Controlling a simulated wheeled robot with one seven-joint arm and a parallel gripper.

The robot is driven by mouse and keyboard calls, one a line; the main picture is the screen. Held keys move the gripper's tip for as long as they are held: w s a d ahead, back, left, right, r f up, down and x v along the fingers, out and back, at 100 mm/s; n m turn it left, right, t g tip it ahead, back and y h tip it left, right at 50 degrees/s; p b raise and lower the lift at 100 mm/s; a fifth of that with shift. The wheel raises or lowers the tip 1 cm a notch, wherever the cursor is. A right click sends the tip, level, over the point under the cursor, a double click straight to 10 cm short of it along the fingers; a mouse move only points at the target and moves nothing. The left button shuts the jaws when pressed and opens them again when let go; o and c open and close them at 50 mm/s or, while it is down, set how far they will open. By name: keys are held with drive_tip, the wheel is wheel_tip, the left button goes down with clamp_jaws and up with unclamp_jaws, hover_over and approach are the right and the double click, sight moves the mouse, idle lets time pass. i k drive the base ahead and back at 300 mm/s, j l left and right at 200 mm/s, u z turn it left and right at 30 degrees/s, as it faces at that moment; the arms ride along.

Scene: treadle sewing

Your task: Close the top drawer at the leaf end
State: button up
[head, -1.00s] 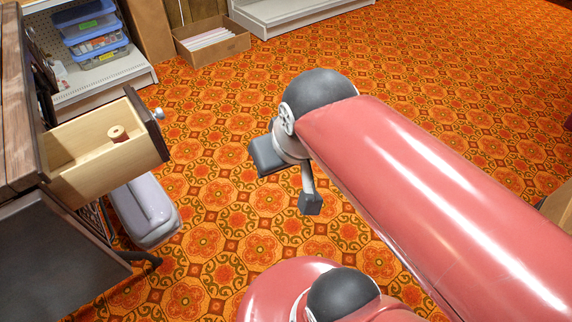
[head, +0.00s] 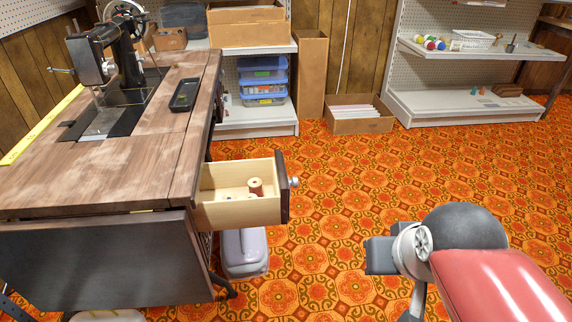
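The top drawer (head: 238,212) stands pulled out from the right side of the wooden sewing table (head: 130,172). Its dark front (head: 283,190) with a pale round knob (head: 294,182) faces right. A thread spool (head: 256,187) stands inside, with small items beside it. The table's leaf (head: 105,262) hangs down at the near end. My gripper (head: 388,285) is to the right of the drawer and apart from it. Its two fingers are spread, with nothing seen between them. The lower finger is partly cut off by the picture's bottom edge.
A grey-lilac case (head: 244,252) stands on the floor below the drawer. A sewing machine (head: 122,62) and a dark tray (head: 186,94) sit on the tabletop. A cardboard box (head: 358,118) and shelves (head: 455,107) stand at the back. Patterned carpet right of the drawer is clear.

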sight(212, 213)
drive_tip(key=i+l+u, duration=0.1)
drive_tip(key=l+u, duration=0.15)
drive_tip(key=u, duration=0.2)
drive_tip(key=l+u, duration=0.25)
drive_tip(key=u, duration=0.15)
drive_tip(key=l+u, duration=0.3)
drive_tip(key=u, duration=0.15)
